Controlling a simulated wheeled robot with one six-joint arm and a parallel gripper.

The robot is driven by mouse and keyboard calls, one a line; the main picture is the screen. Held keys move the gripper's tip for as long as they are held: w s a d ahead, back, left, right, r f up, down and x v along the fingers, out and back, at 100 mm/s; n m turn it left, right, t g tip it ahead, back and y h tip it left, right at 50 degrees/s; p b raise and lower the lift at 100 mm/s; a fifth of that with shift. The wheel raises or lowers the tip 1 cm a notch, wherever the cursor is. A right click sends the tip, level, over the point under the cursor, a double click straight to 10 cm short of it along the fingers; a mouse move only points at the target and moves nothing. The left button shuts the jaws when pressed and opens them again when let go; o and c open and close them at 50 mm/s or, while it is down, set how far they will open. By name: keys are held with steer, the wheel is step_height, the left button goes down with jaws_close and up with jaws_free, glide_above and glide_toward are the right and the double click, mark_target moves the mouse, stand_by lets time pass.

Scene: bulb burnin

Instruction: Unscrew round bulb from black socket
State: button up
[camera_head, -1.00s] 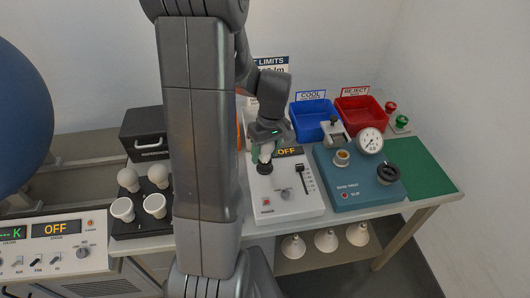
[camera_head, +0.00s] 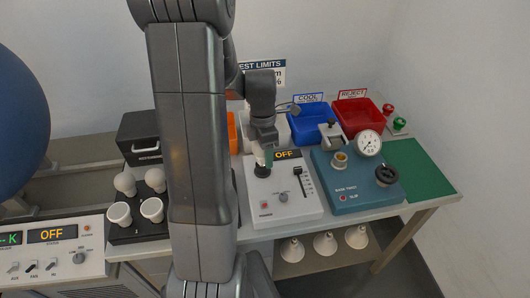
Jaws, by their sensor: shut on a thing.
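The black socket (camera_head: 262,171) sits on the upper left of the white control box, beside its lit OFF display (camera_head: 287,155). My gripper (camera_head: 264,155) points down right above this socket and is shut on the round bulb. The bulb is mostly hidden by the jaws; only a pale patch shows between them. I cannot tell whether its base is still in the socket.
A blue COOL bin (camera_head: 309,128) and a red REJECT bin (camera_head: 352,119) stand at the back. Several bulbs stand on a black rack (camera_head: 127,234) at left. The green mat (camera_head: 420,168) is clear.

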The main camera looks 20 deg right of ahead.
steer(key=n, duration=0.3)
steer(key=shift+w+d, duration=0.1)
steer(key=shift+w, duration=0.05)
steer(key=o, duration=0.9)
steer(key=shift+c, duration=0.2)
